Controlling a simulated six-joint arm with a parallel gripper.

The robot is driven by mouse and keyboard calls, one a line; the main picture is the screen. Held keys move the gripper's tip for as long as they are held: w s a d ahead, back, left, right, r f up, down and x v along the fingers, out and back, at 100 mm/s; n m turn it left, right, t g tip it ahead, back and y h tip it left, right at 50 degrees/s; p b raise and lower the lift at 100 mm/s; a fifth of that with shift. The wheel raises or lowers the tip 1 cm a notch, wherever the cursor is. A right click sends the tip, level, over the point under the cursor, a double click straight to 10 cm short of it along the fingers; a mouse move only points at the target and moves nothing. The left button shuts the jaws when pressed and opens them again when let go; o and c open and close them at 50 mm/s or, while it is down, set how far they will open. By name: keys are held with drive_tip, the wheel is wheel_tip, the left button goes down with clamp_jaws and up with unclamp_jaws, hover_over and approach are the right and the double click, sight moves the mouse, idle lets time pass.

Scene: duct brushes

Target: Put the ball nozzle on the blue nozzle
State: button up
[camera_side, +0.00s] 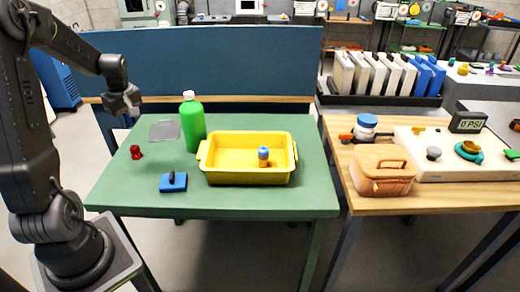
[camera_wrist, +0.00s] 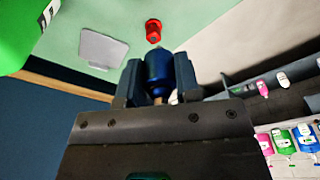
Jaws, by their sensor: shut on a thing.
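My gripper (camera_wrist: 158,82) is shut on a dark blue, rounded piece (camera_wrist: 158,70), with a bit of tan showing at its near end. I cannot tell for sure whether this is the ball nozzle. In the side view my gripper (camera_side: 127,112) is above the table's back left corner, and the held piece is not clear there. A small nozzle with a blue top and tan body (camera_side: 264,157) stands upright in the yellow tray (camera_side: 225,180). A red nozzle (camera_side: 136,152) stands on the table at the left; it also shows in the wrist view (camera_wrist: 153,30).
A green bottle (camera_side: 193,125) stands between my gripper and the tray. A grey plate (camera_side: 164,130) lies near it. A blue block (camera_side: 173,182) lies at the front. A wooden box (camera_side: 383,172) stands on the right table. The green table's (camera_side: 260,205) front left is clear.

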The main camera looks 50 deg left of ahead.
wheel_tip(320, 180, up, 5)
drive_tip(key=shift+r, duration=0.15)
drive_tip(key=w+d+m, duration=0.3)
drive_tip(key=w, duration=0.3)
drive_tip(key=w+d+m, duration=0.2)
drive_tip(key=w+d, duration=0.1)
drive_tip(key=w, duration=0.4)
drive_tip(key=m+t, duration=0.1)
drive_tip(key=m, duration=0.5)
hover_over(263, 149)
drive_tip(key=shift+h, duration=0.3)
wheel_tip(263, 149, down, 12)
drive_tip(key=shift+d+f, duration=0.15)
drive_tip(key=shift+f, duration=2.05)
drive_tip(key=shift+f, duration=0.1)
